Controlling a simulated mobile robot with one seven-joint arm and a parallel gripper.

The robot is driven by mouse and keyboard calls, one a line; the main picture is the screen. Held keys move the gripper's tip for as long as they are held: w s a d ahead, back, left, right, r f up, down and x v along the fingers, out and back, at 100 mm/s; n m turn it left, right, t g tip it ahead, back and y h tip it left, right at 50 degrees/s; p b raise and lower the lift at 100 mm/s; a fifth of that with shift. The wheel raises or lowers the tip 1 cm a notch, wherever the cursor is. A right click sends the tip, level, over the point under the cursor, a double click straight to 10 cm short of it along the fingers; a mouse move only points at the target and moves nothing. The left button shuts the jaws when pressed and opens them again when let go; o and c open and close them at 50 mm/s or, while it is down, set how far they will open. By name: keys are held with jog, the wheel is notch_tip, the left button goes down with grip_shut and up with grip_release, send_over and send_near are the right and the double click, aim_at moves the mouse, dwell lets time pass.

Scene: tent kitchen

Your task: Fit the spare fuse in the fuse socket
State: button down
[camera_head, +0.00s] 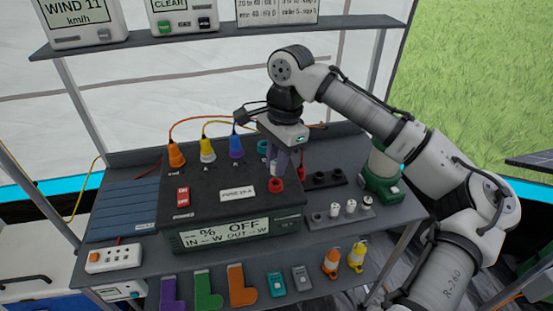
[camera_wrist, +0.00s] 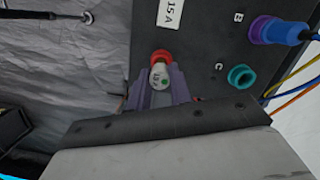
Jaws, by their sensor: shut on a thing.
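My gripper (camera_head: 289,165) is above the right part of the dark power box (camera_head: 206,205). The fuse socket is a red ring (camera_head: 277,185) on the box top, right of the "FUSE 15 A" label (camera_head: 237,190). In the wrist view the fuse end overlaps the near part of the red socket (camera_wrist: 160,56).
Several white fuses stand in a dark rack (camera_head: 341,217) right of the box. Another dark strip with round holes (camera_head: 322,181) lies behind it. Orange, yellow and blue (camera_head: 236,147) cable plugs stand at the box's back, beside a teal ring socket (camera_wrist: 241,77). A shelf (camera_head: 190,38) crosses above.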

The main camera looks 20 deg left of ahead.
jog(key=shift+f, duration=1.55)
jog(key=c, duration=1.2)
grip_release()
jog(key=shift+r, duration=0.1)
